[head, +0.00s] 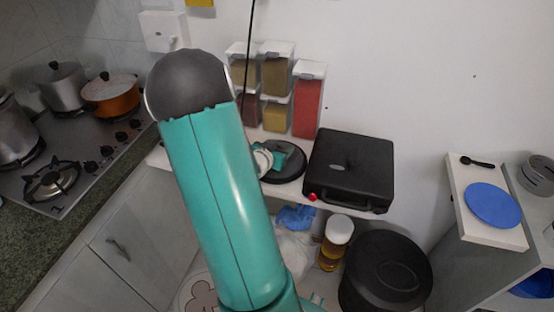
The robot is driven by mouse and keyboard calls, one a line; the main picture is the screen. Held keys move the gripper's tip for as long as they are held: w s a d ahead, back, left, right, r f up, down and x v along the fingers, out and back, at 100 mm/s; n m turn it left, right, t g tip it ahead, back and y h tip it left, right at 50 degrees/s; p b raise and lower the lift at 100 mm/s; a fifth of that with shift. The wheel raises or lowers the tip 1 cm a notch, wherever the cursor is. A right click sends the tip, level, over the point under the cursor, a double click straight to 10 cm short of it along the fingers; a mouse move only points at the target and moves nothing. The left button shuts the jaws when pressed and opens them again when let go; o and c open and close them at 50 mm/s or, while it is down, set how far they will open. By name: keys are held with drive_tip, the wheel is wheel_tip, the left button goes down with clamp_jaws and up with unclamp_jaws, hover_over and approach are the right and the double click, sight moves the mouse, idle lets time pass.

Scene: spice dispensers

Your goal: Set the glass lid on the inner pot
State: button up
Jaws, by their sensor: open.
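I cannot surely tell which thing is the glass lid or the inner pot. On the stove, an orange pot (113,103) wears a lid with a dark knob, and a silver pot (62,95) behind it is also lidded. Another silver pot (14,140) is cut off at the left edge. A dark round thing (292,171) lies on the white shelf, partly hidden. A small white and teal end part, seemingly my gripper (276,159), shows over it. My teal arm hides most of my gripper and its fingertips. I see nothing held.
Spice dispensers (308,98) stand against the wall behind the arm. A black case (350,168) fills the shelf's right end. A lidded black bin (385,272) and a bottle (335,243) stand below. A blue plate (493,205) lies on a white board at the right.

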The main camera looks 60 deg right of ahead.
clamp_jaws()
drive_tip(key=shift+r, duration=0.1)
idle(0.3)
